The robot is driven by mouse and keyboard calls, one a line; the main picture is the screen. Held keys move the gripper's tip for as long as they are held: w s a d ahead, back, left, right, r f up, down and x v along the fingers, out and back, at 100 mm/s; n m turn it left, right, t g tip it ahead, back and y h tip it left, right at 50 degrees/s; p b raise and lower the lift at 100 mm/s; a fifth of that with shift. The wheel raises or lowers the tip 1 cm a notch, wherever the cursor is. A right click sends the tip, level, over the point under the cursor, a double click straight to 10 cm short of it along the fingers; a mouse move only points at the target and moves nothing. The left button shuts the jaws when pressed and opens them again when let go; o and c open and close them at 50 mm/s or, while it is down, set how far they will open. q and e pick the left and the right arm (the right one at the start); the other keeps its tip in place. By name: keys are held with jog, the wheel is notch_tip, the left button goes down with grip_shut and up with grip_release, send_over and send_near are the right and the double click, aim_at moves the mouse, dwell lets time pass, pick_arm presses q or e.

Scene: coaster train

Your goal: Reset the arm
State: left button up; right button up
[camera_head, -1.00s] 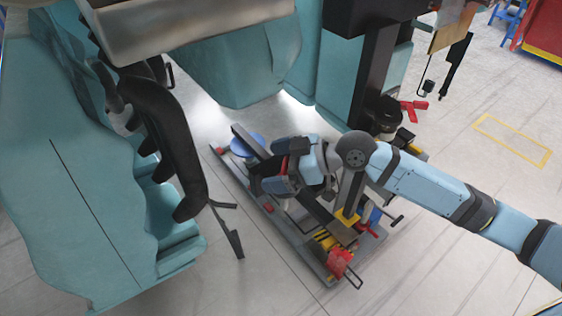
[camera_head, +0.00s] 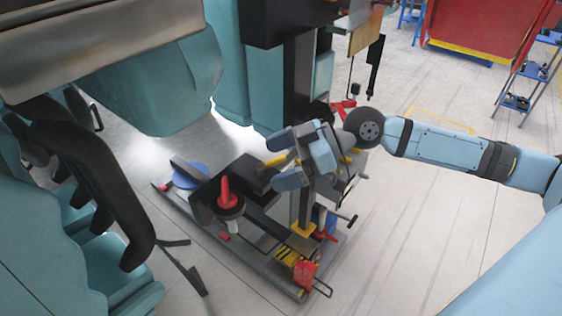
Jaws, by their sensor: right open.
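My right arm (camera_head: 437,143) comes in from the right, light blue with dark joints. Its gripper (camera_head: 274,160) points left over the machine on the grey base. Its two blue fingers are apart, with nothing seen between them. A red handle (camera_head: 227,192) on a round black part stands clear to the left of the gripper. The gripper hides part of the machine behind it; I cannot tell whether they touch. My left gripper is not in view.
The grey base (camera_head: 242,258) carries a blue disc (camera_head: 187,175) and a red and yellow block (camera_head: 304,275). Teal train seats (camera_head: 115,262) are at left, and a black post (camera_head: 299,80) stands behind. Open floor (camera_head: 410,235) lies at right; a blue stand (camera_head: 527,78) is far right.

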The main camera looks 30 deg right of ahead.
dwell(0.5)
jog(key=s+a+f+m+h, duration=0.1)
jog(key=s+a+f+h, duration=0.15)
jog(key=f, duration=0.35)
jog(key=s+a+f+m+h, duration=0.1)
jog(key=s+a+f, duration=0.1)
jog(key=s+f, duration=0.35)
jog(key=s+d+f+m+g+h, duration=0.2)
jog(key=s+d+f+m+h, duration=0.4)
jog(key=s+f+m+h, duration=0.4)
jog(key=w+a+f+n+t+y+p, duration=0.2)
jog(key=w+a+f+t+y+p, duration=0.2)
jog(key=w+a+f+t+p, duration=0.1)
jog(key=shift+w+a+f+t+p, duration=0.15)
jog(key=shift+a+f+t+p, duration=0.45)
jog(key=shift+f+t+p, duration=0.45)
